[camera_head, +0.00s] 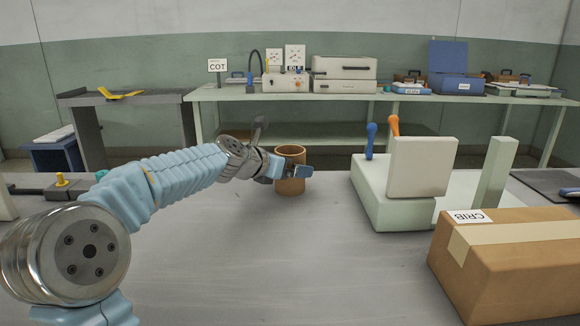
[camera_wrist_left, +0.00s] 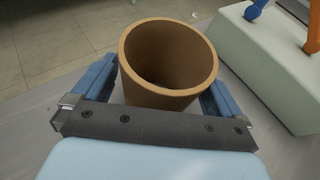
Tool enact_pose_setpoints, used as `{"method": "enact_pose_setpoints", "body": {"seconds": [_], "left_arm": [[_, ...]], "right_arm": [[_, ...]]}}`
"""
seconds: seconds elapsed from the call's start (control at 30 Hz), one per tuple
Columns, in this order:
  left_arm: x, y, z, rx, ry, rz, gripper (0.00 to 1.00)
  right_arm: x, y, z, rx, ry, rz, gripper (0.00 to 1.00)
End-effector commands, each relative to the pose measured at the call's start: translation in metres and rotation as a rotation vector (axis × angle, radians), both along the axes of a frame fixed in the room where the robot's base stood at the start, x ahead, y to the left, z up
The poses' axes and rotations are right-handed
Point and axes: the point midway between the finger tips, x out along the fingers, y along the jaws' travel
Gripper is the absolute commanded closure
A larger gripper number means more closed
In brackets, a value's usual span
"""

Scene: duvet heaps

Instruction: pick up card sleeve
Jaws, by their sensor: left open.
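The card sleeve appears to be the brown open-topped cylinder (camera_head: 291,188) standing upright on the grey table in the middle of the head view. It also shows in the left wrist view (camera_wrist_left: 165,92), its round mouth facing up and its inside hollow. My left gripper (camera_head: 285,172) reaches it from the left, low beside the table. In the wrist view the two blue fingers (camera_wrist_left: 162,88) are open, one on each side of the cylinder. Whether either finger touches it I cannot tell. The cylinder's lower part is hidden by the gripper body there. My right gripper is not in view.
A pale green block fixture (camera_head: 372,198) with blue and orange handles stands right of the cylinder. A cardboard box (camera_head: 515,270) labelled CRIB is at the front right. The table front centre is clear. A rear bench (camera_head: 350,97) holds boxes and devices.

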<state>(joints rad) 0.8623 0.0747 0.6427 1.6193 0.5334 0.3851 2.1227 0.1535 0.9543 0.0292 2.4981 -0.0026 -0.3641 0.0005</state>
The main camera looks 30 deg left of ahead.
Motion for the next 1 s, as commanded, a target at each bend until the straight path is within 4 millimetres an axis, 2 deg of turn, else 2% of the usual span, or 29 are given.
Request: {"method": "enact_pose_setpoints", "body": {"seconds": [0.27,0.57,0.83,1.0], "left_arm": [[0.006,-0.001,-0.002,0.001,-0.002,0.001,0.00],[0.006,-0.001,-0.002,0.001,-0.001,0.001,0.43],[0.006,-0.001,0.001,0.001,-0.002,0.001,0.43],[0.006,-0.002,0.019,0.002,-0.004,-0.002,0.43]], "right_arm": [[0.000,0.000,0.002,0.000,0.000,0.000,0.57],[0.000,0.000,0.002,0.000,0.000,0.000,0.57],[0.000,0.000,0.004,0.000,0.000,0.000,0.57],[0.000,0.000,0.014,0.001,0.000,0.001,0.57]]}}
